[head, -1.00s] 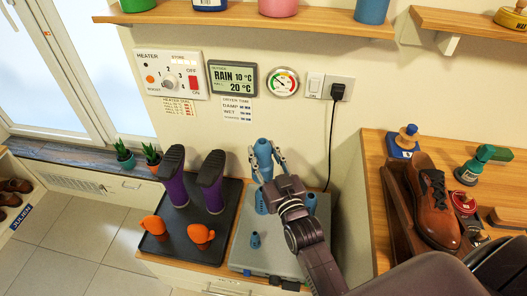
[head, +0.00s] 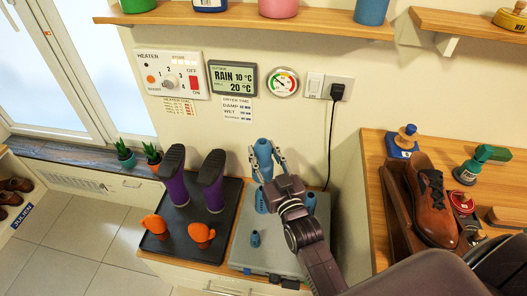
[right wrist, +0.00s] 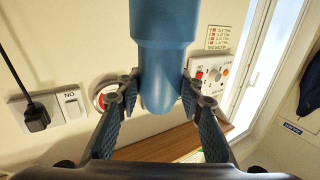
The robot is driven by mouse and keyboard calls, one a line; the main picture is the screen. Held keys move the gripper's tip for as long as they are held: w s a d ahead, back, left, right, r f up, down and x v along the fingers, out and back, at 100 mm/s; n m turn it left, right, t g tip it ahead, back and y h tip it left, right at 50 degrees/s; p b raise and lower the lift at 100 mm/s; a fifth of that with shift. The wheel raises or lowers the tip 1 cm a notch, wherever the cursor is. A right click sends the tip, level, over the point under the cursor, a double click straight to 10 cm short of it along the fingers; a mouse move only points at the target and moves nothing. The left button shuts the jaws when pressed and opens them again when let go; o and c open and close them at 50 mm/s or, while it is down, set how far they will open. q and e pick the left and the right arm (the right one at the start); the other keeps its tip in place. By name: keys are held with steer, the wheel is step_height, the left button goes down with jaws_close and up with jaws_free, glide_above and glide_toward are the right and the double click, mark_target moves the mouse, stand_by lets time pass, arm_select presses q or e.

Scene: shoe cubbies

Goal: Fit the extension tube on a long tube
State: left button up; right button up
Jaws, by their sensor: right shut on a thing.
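My right gripper (head: 267,166) is shut on a blue tube piece (head: 263,150), which looks like the extension tube. It holds the piece upright above the back of a grey dryer box (head: 240,260). In the right wrist view, which is upside down, the fingers (right wrist: 158,92) grip the narrower rounded end of the piece (right wrist: 165,60), with a wider collar beyond. Blue tubes stand on the box: one at left (head: 260,202), one at right (head: 310,202), and a short one in front (head: 255,239). My gripper and arm hide part of the box. I cannot tell whether the held piece touches a tube below.
A black tray (head: 180,236) left of the box holds purple boots (head: 211,181) and orange objects (head: 201,235). A wooden bench (head: 382,228) with a brown shoe (head: 432,206) stands at right. The wall with heater panel (head: 172,75) and plug (head: 337,91) is behind. A shelf (head: 240,14) hangs above.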

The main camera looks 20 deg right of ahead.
mark_target(267, 180)
steer(key=shift+p, duration=0.3)
steer(key=shift+f+b, duration=2.55)
steer(key=shift+f, duration=1.2)
steer(key=shift+f, duration=0.1)
steer(key=shift+f+b, duration=0.3)
steer(key=shift+f, duration=0.2)
steer(key=shift+f+b, duration=0.3)
steer(key=shift+b, duration=0.05)
steer(key=shift+f+b, duration=0.55)
steer(key=shift+f, duration=0.3)
steer(key=shift+f+b, duration=0.6)
steer(key=shift+f, duration=0.2)
steer(key=shift+f, duration=0.45)
